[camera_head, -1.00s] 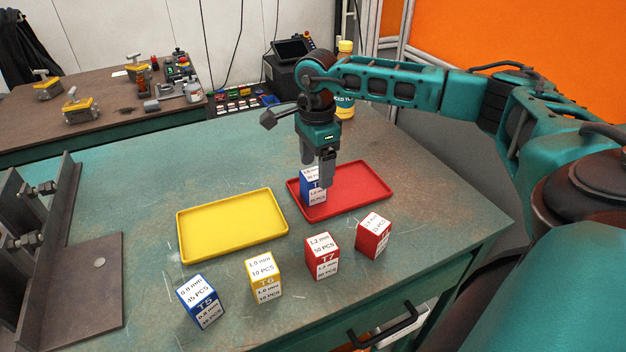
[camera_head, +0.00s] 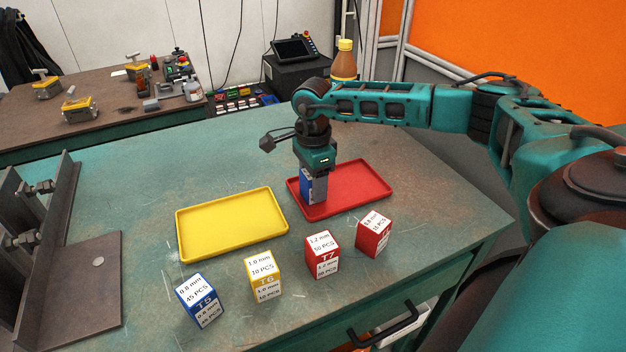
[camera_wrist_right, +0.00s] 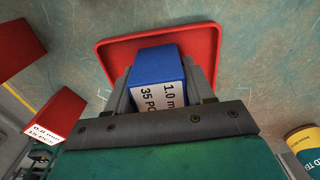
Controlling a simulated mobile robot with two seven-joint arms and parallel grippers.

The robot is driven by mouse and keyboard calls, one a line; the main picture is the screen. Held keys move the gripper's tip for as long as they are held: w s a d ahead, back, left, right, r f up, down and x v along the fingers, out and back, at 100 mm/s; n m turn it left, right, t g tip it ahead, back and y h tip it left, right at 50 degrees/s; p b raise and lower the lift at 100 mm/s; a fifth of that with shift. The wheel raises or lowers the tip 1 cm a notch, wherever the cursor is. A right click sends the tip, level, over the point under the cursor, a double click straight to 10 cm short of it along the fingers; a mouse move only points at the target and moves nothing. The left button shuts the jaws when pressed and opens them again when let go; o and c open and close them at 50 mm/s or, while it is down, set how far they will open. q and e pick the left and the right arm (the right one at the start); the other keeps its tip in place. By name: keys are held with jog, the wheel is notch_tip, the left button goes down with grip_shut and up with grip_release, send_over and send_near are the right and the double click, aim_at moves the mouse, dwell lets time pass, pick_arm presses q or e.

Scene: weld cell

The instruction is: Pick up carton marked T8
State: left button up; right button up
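A blue carton (camera_head: 306,186) stands in the red tray (camera_head: 365,193); in the wrist view its label (camera_wrist_right: 155,98) reads 1.0 mm, 35 PCS. Its T-number is hidden by my gripper. My right gripper (camera_head: 312,190) points down over it, with a finger on each side in the wrist view (camera_wrist_right: 160,90). I cannot tell whether the fingers press on it. A red carton (camera_head: 373,236) at the right end of the front row has no T-number I can read. I see no readable T8. My left gripper is not in view.
Blue carton T5 (camera_head: 200,301), yellow carton T6 (camera_head: 264,276) and red carton T7 (camera_head: 322,255) stand in front of the trays. The yellow tray (camera_head: 232,226) is empty. A bottle (camera_head: 344,62) stands behind my arm. A steel fixture (camera_head: 85,290) fills the left side.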

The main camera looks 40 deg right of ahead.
jog(key=c, duration=0.6)
jog(key=shift+o, duration=0.2)
jog(key=shift+r, duration=0.15)
